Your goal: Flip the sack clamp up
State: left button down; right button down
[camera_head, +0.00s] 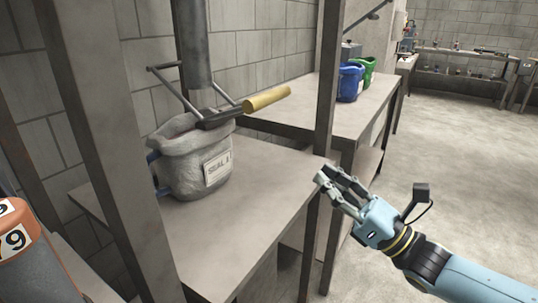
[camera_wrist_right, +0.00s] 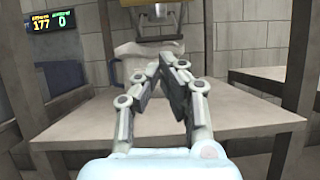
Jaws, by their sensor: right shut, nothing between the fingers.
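The sack clamp is a dark metal frame with a yellow handle (camera_head: 267,99) in the head view. It hangs at the lower end of a grey vertical pipe (camera_head: 193,45), and the handle points out to the right. A grey sack (camera_head: 190,160) with a white label stands under it on the table. My right gripper (camera_head: 325,174) is to the right of the sack and lower than the handle, apart from both. Its fingers are shut and empty; they also show in the right wrist view (camera_wrist_right: 171,62), in front of the sack (camera_wrist_right: 130,62). My left gripper is not in view.
A brown table (camera_head: 235,220) bears the sack, with bare top to its right. Steel posts (camera_head: 90,130) stand at left and between the tables. Blue (camera_head: 350,82) and green (camera_head: 368,70) sacks stand on the farther table. An orange-topped cylinder (camera_head: 25,240) is at lower left.

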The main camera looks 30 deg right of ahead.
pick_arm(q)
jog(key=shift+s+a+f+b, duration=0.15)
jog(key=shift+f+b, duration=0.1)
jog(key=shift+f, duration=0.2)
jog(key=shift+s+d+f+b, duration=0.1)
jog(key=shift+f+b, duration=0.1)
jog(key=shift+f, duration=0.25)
pick_arm(e)
jog(key=shift+w+d+n+g+y, duration=0.2)
jog(key=shift+n+g+y, duration=0.1)
jog(key=shift+n+y, duration=0.25)
jog(key=shift+a, duration=0.1)
jog(key=shift+w, duration=0.1)
pick_arm(q)
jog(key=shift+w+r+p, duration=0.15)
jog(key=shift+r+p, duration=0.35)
jog(key=shift+p, duration=0.05)
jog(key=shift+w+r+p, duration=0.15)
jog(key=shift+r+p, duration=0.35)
pick_arm(e)
jog(key=s+r+x, duration=0.1)
jog(key=r+x, duration=0.1)
jog(key=x, duration=1)
jog(key=shift+w+d+r, duration=0.2)
jog(key=shift+w+r, duration=0.05)
jog(key=shift+r, duration=0.2)
